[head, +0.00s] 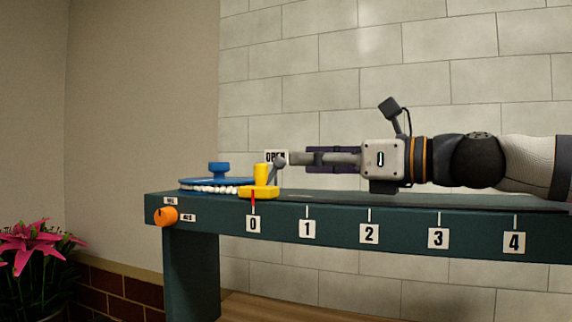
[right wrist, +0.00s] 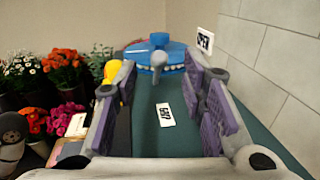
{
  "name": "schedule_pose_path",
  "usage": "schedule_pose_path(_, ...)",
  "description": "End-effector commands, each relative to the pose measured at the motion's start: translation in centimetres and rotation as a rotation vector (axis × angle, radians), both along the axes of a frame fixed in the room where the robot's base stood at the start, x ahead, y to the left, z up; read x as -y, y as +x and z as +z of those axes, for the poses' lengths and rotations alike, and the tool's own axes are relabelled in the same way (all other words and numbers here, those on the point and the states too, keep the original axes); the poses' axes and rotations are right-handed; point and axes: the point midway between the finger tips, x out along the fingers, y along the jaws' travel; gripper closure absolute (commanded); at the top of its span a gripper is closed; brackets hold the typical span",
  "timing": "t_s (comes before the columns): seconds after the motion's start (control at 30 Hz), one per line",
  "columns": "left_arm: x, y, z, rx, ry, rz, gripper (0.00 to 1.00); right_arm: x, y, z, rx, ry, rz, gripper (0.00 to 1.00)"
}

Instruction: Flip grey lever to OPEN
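The grey lever (head: 279,164) stands near the left end of the dark green bench, leaning slightly right in the head view. Its grey knob also shows in the right wrist view (right wrist: 158,40), ahead of and between my fingers. The white OPEN sign (head: 270,154) is behind it, partly hidden; in the right wrist view the OPEN sign (right wrist: 205,40) is at the right. My right gripper (head: 293,158) points left at lever-knob height, its tips close to the knob. It also shows in the right wrist view (right wrist: 160,75), open and empty. I cannot tell whether it touches the lever. My left gripper is not in view.
A yellow slider block (head: 259,192) sits at mark 0, close to the lever. A blue disc with a knob (head: 218,170) lies beyond it. An orange dial (head: 165,215) is on the bench front. The tiled wall (head: 310,60) runs behind the bench. Flowers (right wrist: 60,65) stand left.

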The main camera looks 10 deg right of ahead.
Motion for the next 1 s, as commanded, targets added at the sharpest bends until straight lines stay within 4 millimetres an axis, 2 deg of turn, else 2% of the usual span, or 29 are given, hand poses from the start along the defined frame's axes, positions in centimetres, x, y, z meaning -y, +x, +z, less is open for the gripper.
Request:
schedule_pose_path(0.03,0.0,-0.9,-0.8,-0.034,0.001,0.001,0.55,-0.8,1.4,-1.4,-0.020,-0.002,0.002,0.62)
schedule_pose_path(0.23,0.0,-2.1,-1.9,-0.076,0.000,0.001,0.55,-3.5,4.0,-1.3,-0.019,-0.002,0.000,0.62)
schedule_pose_path(0.4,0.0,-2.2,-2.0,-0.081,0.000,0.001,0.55,-4.5,4.7,-0.8,-0.011,0.000,0.000,0.62)
schedule_pose_path(0.6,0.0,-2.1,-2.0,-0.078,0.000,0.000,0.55,-4.5,4.6,-0.5,-0.007,0.000,0.000,0.62)
schedule_pose_path(0.67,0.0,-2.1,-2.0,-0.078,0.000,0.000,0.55,-4.5,4.6,-0.5,-0.007,0.000,0.000,0.74)
schedule_pose_path(0.77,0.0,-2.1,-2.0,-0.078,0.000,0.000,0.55,-4.5,4.6,-0.5,-0.007,0.000,0.000,0.96)
schedule_pose_path(0.8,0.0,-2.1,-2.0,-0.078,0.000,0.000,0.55,-4.5,4.6,-0.5,-0.008,0.001,0.000,1.00)
schedule_pose_path(1.0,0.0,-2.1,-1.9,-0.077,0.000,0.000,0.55,-4.5,4.6,-0.5,-0.008,-0.002,0.000,1.00)
